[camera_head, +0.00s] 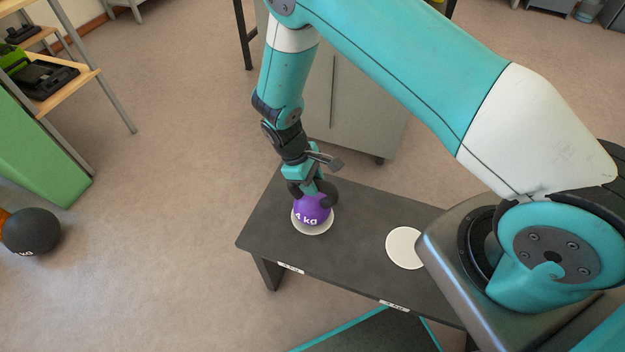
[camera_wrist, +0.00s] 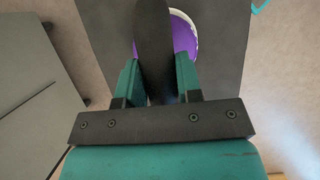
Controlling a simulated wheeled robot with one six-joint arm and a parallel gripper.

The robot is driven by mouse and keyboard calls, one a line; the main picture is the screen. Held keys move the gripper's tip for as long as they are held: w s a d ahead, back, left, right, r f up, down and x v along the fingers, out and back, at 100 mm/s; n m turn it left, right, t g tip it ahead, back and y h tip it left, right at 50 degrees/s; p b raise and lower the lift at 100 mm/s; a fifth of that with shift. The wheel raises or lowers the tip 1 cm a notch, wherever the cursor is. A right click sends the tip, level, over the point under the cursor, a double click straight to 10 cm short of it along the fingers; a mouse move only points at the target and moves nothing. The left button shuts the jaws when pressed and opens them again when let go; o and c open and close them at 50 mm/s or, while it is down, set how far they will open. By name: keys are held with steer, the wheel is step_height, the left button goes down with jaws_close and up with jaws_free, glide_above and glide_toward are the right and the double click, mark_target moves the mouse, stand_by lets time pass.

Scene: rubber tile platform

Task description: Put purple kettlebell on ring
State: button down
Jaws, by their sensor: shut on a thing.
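The purple kettlebell (camera_head: 311,209), marked "4 kg", is upright at a white round marking (camera_head: 314,230) on the dark platform (camera_head: 350,215). My gripper (camera_head: 313,188) is above it, shut on its black handle. In the wrist view my gripper (camera_wrist: 158,80) has a finger on each side of the handle (camera_wrist: 155,45), with the purple body (camera_wrist: 184,40) and part of the white rim below. A second white round marking (camera_head: 405,248) lies bare to the right. I cannot tell whether the kettlebell's base touches the platform.
A dark ball-like weight (camera_head: 30,231) with an orange part lies on the floor at the left. A wooden shelf unit (camera_head: 70,90) stands at the upper left. A grey cabinet (camera_head: 355,110) stands behind the platform. Open floor lies left of the platform.

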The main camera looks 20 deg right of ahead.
steer(key=shift+w+f, duration=0.1)
steer(key=shift+f, duration=0.1)
stand_by(0.6)
steer(key=c, duration=0.9)
jaws_free()
steer(key=shift+o, duration=0.9)
steer(key=shift+s+f+b, duration=0.2)
steer(key=shift+b, duration=0.1)
step_height(320, 180, up, 7)
steer(key=p, duration=0.5)
steer(key=shift+r+p, duration=0.15)
steer(key=shift+p, duration=0.15)
